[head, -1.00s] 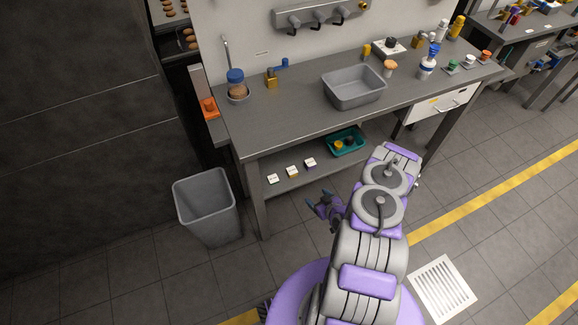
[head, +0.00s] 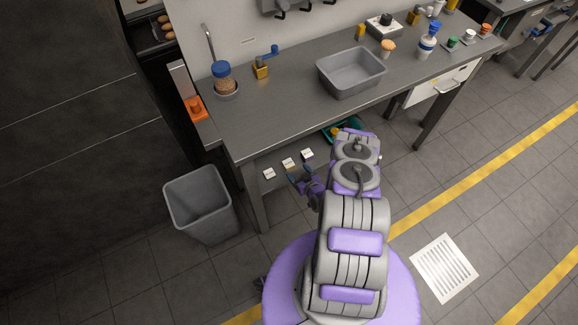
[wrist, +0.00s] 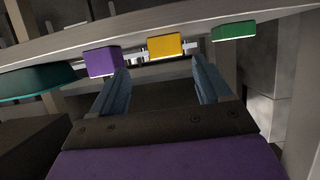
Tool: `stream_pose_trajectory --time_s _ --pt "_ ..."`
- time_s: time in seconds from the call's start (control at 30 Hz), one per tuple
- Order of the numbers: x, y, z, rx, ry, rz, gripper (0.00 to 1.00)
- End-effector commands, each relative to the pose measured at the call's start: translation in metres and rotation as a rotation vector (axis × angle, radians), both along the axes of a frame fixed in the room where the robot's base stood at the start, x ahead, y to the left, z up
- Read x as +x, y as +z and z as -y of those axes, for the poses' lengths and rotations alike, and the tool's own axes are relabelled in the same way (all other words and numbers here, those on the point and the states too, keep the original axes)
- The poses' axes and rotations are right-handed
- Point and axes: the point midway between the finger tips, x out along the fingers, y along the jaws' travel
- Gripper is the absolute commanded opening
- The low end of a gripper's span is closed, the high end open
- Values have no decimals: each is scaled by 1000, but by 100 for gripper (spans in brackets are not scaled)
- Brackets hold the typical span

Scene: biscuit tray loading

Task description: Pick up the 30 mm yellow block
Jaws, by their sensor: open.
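The yellow block (wrist: 165,45) sits on the lower shelf, between a purple block (wrist: 102,61) and a green block (wrist: 233,31). In the head view the yellow block (head: 289,163) is the middle of three small blocks with white labelled tops. My gripper (wrist: 163,82) is open and empty, with the yellow block seen between its two blue-grey fingers and beyond their tips. In the head view my gripper (head: 302,173) is close in front of the blocks. I cannot tell the exact gap to the yellow block.
The lower shelf (wrist: 185,20) lies beneath the workbench (head: 270,105), whose legs stand nearby. A teal tray (wrist: 35,82) is beside the purple block, largely hidden by my arm in the head view. A grey bin (head: 200,202) stands left of the bench.

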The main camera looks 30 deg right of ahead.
Motion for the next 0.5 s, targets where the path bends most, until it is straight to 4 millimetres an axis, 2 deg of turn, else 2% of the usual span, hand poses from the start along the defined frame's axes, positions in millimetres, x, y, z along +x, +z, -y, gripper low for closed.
stream_pose_trajectory --time_s 0.1,0.37,0.5 --pt "16 -7 -3 -2 3 2 78" --pt "31 -13 -3 3 2 -2 78" --pt "51 -19 -6 2 4 0 78"
